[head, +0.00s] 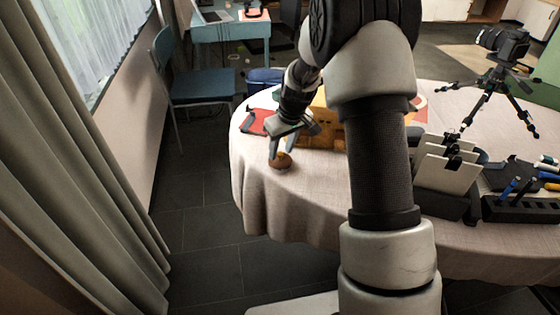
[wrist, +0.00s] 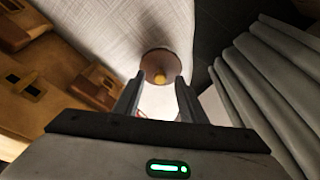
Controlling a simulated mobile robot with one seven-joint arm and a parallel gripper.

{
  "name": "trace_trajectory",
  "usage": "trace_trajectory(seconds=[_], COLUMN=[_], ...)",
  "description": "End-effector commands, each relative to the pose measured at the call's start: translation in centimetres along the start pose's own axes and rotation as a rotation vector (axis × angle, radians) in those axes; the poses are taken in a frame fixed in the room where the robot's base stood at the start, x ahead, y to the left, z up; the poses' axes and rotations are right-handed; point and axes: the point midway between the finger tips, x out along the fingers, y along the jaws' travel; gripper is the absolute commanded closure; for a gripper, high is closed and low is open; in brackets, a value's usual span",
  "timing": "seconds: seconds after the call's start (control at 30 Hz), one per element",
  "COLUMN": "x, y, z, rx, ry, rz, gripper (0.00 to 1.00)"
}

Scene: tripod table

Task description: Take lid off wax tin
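The wax tin (head: 280,164) is a small round brown tin near the left edge of the cloth-covered table (head: 310,200). In the wrist view its round brown lid (wrist: 172,62) shows from above, with a small yellow knob (wrist: 160,78) on it. The tin's body below the lid is mostly hidden there. My gripper (head: 281,155) points down at the tin in the head view. In the wrist view my gripper (wrist: 159,78) is open, its fingertips on either side of the knob with nothing held. I cannot tell whether the fingertips touch the lid.
A yellow-brown box-like object (head: 318,130) stands close behind the tin, and a red item (head: 254,121) lies to its left. A tripod with a camera (head: 490,80) and black holders (head: 520,208) are on the right. The table edge drops off close to the tin.

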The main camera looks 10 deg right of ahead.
Motion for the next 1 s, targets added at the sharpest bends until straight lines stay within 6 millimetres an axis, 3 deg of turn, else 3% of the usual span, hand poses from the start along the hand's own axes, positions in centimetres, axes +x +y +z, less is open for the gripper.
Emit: trace_trajectory(seconds=[0.1, 0.33, 0.57, 1.0], x=[0.98, 1.03, 1.03, 0.17], y=[0.02, 0.02, 0.01, 0.05], z=[-0.01, -0.04, -0.02, -0.33], rx=[0.0, 0.0, 0.0, -0.001], ry=[0.0, 0.001, 0.001, 0.003], rz=[0.001, 0.001, 0.001, 0.002], gripper=[0.62, 0.62, 0.99, 1.0])
